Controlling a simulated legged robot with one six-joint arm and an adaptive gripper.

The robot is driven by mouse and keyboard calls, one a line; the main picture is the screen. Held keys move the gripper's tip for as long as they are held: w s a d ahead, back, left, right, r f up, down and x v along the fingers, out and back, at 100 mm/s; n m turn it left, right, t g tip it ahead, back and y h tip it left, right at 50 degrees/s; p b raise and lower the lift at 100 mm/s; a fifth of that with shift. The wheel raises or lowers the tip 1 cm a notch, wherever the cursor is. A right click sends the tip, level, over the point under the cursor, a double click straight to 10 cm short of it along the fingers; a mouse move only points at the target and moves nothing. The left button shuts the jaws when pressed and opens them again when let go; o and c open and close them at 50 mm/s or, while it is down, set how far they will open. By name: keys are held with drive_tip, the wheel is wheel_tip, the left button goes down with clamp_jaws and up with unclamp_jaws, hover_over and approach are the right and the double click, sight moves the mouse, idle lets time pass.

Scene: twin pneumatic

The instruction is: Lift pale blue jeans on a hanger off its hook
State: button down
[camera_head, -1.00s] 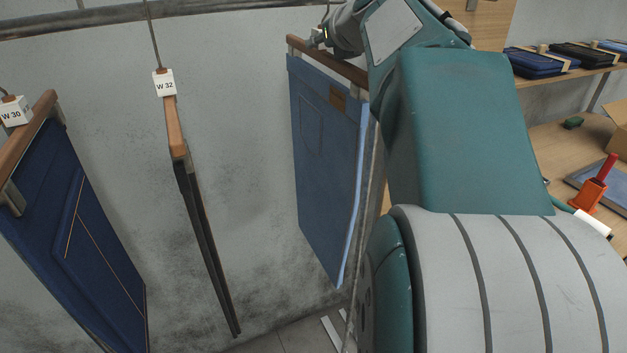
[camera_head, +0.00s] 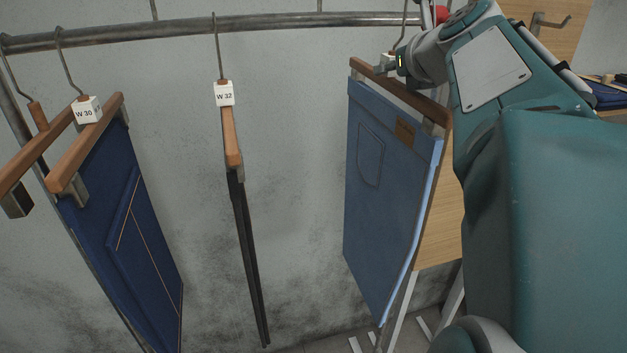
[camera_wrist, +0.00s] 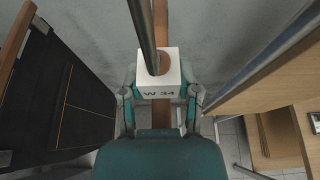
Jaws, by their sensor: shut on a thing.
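The pale blue jeans (camera_head: 385,200) hang from a brown wooden hanger (camera_head: 428,104) at the right of the rail in the head view. My gripper (camera_head: 392,64) is at the hanger's top centre. In the wrist view my gripper (camera_wrist: 161,96) has a finger on each side of a white block (camera_wrist: 158,72) marked W 34 and is shut on the hanger there. The wooden bar (camera_wrist: 161,22) runs beneath the block. The hook's wire rises to the rail's height; I cannot tell whether it still bears on the rail. The jeans' body is hidden in the wrist view.
A metal rail (camera_head: 280,22) runs along the wall. Black trousers (camera_head: 250,255) marked W 32 and dark blue jeans (camera_head: 125,230) marked W 30 hang left of the pale jeans, with a gap between. An empty-looking hanger (camera_head: 35,150) is at far left. A wooden panel (camera_head: 440,238) stands behind the jeans.

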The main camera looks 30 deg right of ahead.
sight(404, 85)
drive_tip(key=shift+s+a, duration=0.25)
drive_tip(key=shift+s, duration=0.75)
drive_tip(key=shift+s+a, duration=0.25)
drive_tip(key=shift+s, duration=0.7)
